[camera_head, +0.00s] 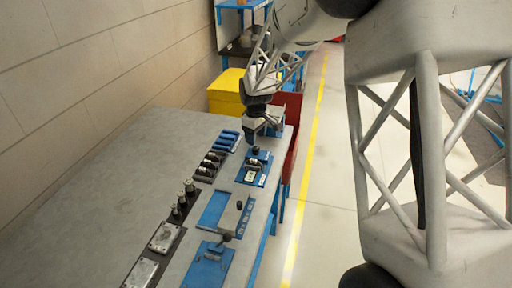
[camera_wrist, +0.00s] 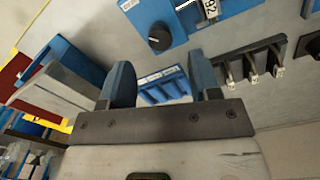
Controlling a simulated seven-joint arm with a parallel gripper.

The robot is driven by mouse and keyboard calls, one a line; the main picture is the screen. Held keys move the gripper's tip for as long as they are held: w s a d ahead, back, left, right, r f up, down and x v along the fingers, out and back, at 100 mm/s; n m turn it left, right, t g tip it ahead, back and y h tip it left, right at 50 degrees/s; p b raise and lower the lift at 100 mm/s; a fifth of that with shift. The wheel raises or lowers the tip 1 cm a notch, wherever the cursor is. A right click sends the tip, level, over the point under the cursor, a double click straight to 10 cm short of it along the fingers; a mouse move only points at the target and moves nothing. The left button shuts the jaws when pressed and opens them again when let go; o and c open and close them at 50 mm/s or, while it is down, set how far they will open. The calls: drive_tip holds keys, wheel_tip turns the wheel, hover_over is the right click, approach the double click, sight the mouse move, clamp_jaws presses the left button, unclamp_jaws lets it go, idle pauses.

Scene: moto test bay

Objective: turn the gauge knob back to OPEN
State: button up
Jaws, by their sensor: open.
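A round black knob (camera_wrist: 159,36) sits on a blue plate (camera_wrist: 172,44) in the wrist view, with a small white label beside it that I cannot read for sure. A dark dial or counter part with white figures (camera_wrist: 211,9) is on the same plate, cut by the top edge. In the head view the knob (camera_head: 256,150) is at the far end of the blue plate (camera_head: 243,179). My gripper (camera_wrist: 161,80) is open and empty, with the knob beyond its blue fingertips and apart from them. In the head view my gripper (camera_head: 256,137) hangs just above and beside the knob.
The grey bench (camera_head: 120,160) carries a row of fixtures: blue cylinders (camera_head: 228,140), dark clamps (camera_head: 208,165) and metal plates (camera_head: 165,237). Another blue panel (camera_head: 207,267) with a lever is nearer. A yellow bin (camera_head: 226,92) and red bin (camera_head: 291,105) stand beyond the bench.

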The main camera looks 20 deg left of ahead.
sight(256, 148)
drive_tip(key=shift+f, duration=2.75)
drive_tip(key=c, duration=0.9)
